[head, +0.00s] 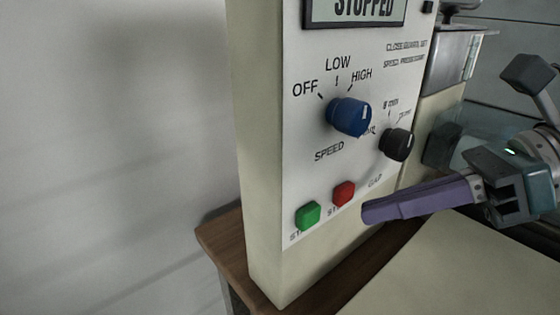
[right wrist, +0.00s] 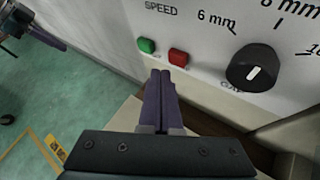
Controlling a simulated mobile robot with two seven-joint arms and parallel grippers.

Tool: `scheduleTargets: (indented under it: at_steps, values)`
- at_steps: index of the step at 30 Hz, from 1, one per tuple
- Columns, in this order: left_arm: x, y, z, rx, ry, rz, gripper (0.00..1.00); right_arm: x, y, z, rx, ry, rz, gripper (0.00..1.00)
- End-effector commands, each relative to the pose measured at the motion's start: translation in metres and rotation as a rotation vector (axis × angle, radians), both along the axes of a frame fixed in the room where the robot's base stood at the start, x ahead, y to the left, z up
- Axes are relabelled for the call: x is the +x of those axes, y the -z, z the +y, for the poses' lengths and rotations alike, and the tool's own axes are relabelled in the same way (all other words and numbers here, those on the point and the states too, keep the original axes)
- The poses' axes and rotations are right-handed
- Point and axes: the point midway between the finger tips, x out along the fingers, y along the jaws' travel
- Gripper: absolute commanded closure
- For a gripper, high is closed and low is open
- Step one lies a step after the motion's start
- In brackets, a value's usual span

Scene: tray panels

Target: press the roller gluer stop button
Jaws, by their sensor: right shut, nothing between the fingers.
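The red button (head: 344,193), with a label starting "ST", sits low on the white control panel (head: 310,150). The green button (head: 308,216) is to its left. Both show in the right wrist view, red (right wrist: 178,58) and green (right wrist: 147,45). The display (head: 355,10) above reads "STOPPED". My right gripper (head: 366,212) is shut and empty, its purple fingers pointing at the panel just below and right of the red button in the head view. In the right wrist view its tips (right wrist: 160,73) are just below the red button, apart in the picture. Purple fingers of my left gripper (right wrist: 47,37) show at upper left.
A blue speed knob (head: 348,116) and a black gap knob (head: 397,144) stick out above the buttons. The panel stands on a brown wooden table (head: 222,245). A pale sheet or board (head: 460,270) lies at lower right. Green floor (right wrist: 60,95) is open at left.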

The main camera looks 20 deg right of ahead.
Motion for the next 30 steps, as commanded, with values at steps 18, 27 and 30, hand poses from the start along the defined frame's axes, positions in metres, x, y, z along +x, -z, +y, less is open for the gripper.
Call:
scheduleTargets:
  at_steps: [18,27,30]
  values:
    - [0.000,-0.023,0.000,0.000,0.000,0.000,1.00,-0.043,-0.001,-0.018,-0.001,-0.001,0.000,1.00]
    - [0.000,-0.022,0.000,0.000,0.000,0.000,1.00,-0.042,0.000,-0.018,-0.001,-0.001,0.000,1.00]
    - [0.000,-0.022,0.000,0.000,0.000,0.000,1.00,-0.042,0.000,-0.018,-0.001,-0.001,0.000,1.00]
